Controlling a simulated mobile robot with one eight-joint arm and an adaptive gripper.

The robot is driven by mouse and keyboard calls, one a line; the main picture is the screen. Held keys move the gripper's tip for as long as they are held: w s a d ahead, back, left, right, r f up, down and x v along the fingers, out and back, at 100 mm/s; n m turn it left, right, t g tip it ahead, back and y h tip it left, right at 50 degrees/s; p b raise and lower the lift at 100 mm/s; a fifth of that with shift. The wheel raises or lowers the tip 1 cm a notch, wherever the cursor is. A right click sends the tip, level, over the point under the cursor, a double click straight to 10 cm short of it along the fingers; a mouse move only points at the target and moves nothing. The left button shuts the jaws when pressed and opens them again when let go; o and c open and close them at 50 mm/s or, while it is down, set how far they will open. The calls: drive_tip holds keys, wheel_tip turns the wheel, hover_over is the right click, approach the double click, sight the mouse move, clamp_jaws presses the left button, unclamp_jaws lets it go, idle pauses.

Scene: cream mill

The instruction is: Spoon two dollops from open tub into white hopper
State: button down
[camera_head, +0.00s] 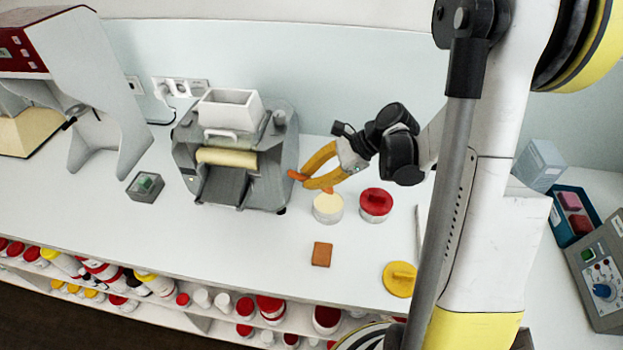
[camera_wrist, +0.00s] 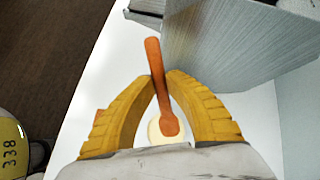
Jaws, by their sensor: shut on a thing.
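My gripper (camera_head: 303,182) is shut on an orange spoon (camera_wrist: 154,58), held between the yellow fingertips (camera_wrist: 161,80). One spoon end (camera_head: 296,175) sticks out to the left in the head view, toward the grey mill. The rounded other end lies between the fingers in the wrist view. The open tub (camera_head: 328,211) of cream stands just below my gripper; its pale top (camera_wrist: 154,131) shows partly behind the spoon in the wrist view. The spoon appears above the tub; I cannot tell whether any cream is on it. The white hopper (camera_head: 229,112) sits on top of the mill, up and left of my gripper.
The grey mill (camera_head: 285,150) stands close left of my gripper. A red-lidded tub (camera_head: 376,203) is right of the open tub. A brown square (camera_head: 322,254) and a yellow lid (camera_head: 399,279) lie in front. A small grey box (camera_head: 145,187) is left; the counter front is mostly clear.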

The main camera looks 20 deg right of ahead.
wheel_tip(320, 180, down, 7)
drive_tip(key=b, duration=0.5)
drive_tip(key=shift+r, duration=0.15)
drive_tip(key=shift+r, duration=0.15)
drive_tip(key=shift+r+p, duration=1.8)
drive_tip(key=shift+r, duration=0.9)
drive_tip(key=shift+f, duration=0.1)
